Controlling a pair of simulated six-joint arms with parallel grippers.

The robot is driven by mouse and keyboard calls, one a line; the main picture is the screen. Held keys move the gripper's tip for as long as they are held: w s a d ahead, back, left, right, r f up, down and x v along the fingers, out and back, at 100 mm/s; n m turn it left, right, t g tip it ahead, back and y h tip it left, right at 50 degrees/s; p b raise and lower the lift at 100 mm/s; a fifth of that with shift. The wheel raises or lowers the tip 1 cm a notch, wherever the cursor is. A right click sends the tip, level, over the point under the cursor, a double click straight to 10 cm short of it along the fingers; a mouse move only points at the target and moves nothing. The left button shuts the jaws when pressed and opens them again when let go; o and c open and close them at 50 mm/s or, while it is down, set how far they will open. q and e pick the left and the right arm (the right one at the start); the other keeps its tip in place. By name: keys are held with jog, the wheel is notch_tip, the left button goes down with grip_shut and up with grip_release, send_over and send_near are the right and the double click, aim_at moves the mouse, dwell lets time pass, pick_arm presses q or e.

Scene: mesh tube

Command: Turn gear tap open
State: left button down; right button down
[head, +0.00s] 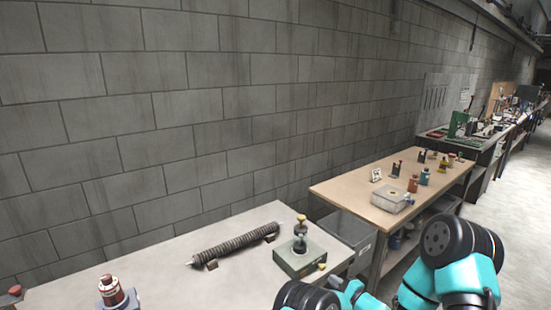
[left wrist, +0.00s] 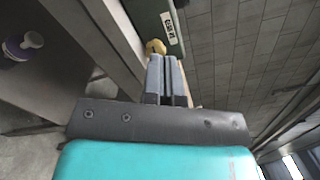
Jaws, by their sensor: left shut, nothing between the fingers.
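The gear tap appears to be the green box (head: 299,258) at the right end of the near table in the head view. It has a grey fitting with a yellow top (head: 301,220) and a yellow knob (head: 322,267) low on its right side. In the left wrist view the green box (left wrist: 150,12) shows a white label, and the yellow knob (left wrist: 155,46) is just beyond my fingertips. My left gripper (left wrist: 165,62) is shut and empty, pointing at the knob; contact cannot be told. Its fingers are not clear in the head view. My right gripper is not in view.
A dark ribbed tube (head: 235,244) lies on the near table (head: 180,262), left of the green box. A red-topped device (head: 111,292) stands at front left. A second table (head: 350,190) with small fittings stands to the right. A block wall runs behind.

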aim_at(314, 263)
pick_arm(q)
jog(key=x, duration=0.5)
jog(key=shift+w+a, duration=0.1)
jog(key=shift+a, duration=0.05)
jog(key=shift+w+a+r, duration=0.1)
jog(key=shift+w+a, duration=0.15)
jog(key=shift+w, duration=0.2)
jog(key=shift+a+r, duration=0.2)
jog(key=shift+r, duration=0.1)
jog(key=shift+s+r, duration=0.1)
jog(key=shift+s, duration=0.1)
dwell(0.5)
jog(key=shift+v, duration=0.9)
jog(key=shift+f+v, duration=0.15)
jog(key=shift+v, duration=0.95)
jog(key=shift+f+v, duration=0.15)
jog(key=shift+v, duration=0.95)
